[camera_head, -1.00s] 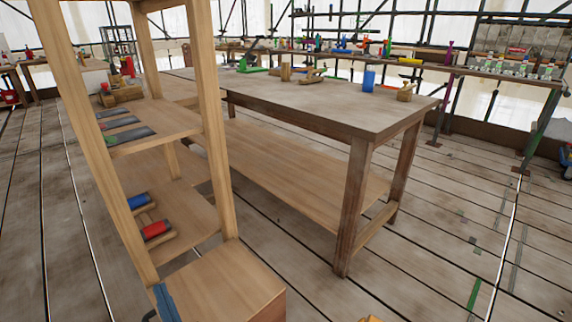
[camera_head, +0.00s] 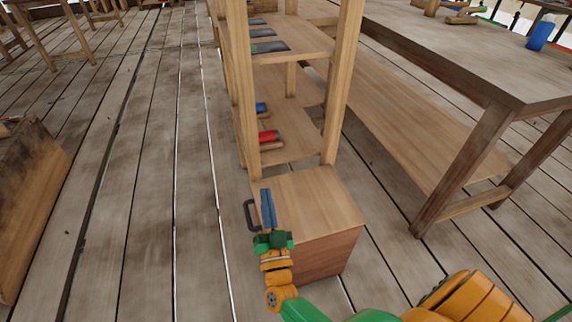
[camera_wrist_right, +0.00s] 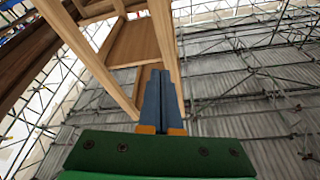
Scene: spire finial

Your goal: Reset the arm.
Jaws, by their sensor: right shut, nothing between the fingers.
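My right gripper (camera_head: 268,208) is shut and empty, with its blue fingers together. In the head view it shows in front of the wooden cabinet (camera_head: 310,195) at the foot of the shelf unit, by the cabinet's dark handle (camera_head: 250,215). I cannot tell whether it touches the handle or the cabinet. In the right wrist view the closed fingers (camera_wrist_right: 161,103) point towards the wooden shelf frame (camera_wrist_right: 165,35). My left gripper is out of view.
The open shelf unit (camera_head: 340,85) holds a red cylinder (camera_head: 268,136), a blue one (camera_head: 261,107) and dark flat pieces (camera_head: 268,46). A long table (camera_head: 470,75) stands at right, a wooden block (camera_head: 30,190) at left. Plank floor between is clear.

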